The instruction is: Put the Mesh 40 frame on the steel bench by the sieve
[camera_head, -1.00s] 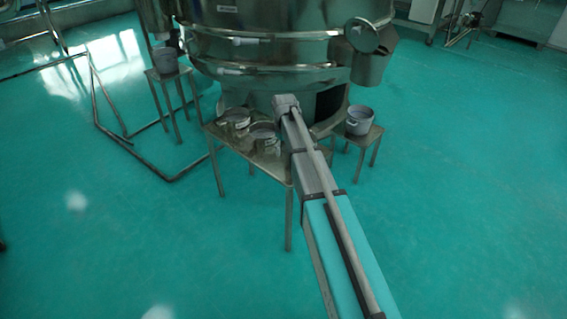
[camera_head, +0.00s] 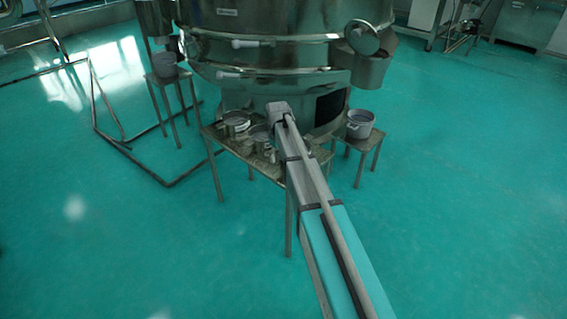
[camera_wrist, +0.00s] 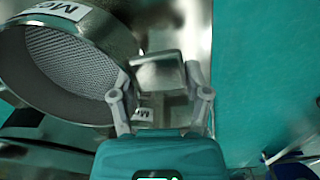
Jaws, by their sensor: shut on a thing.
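The steel bench (camera_head: 226,146) stands in front of the large steel sieve (camera_head: 270,55). Two round metal frames, one at the left (camera_head: 236,121) and one nearer the arm (camera_head: 260,136), sit on it. My arm hides the bench's right part and my gripper in the head view. In the wrist view my gripper (camera_wrist: 164,88) is shut on a grey metal piece (camera_wrist: 158,74), seemingly part of a mesh frame. A round mesh frame (camera_wrist: 70,62) lies close at its left, its label cut off after "Me". Another partly hidden label shows between the fingers. No mesh number is readable.
A small stool with a grey pot (camera_head: 360,123) stands right of the bench. Another stool with a pot (camera_head: 165,65) stands at the left. A floor-level pipe frame (camera_head: 120,145) lies at the left. The green floor in front is clear.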

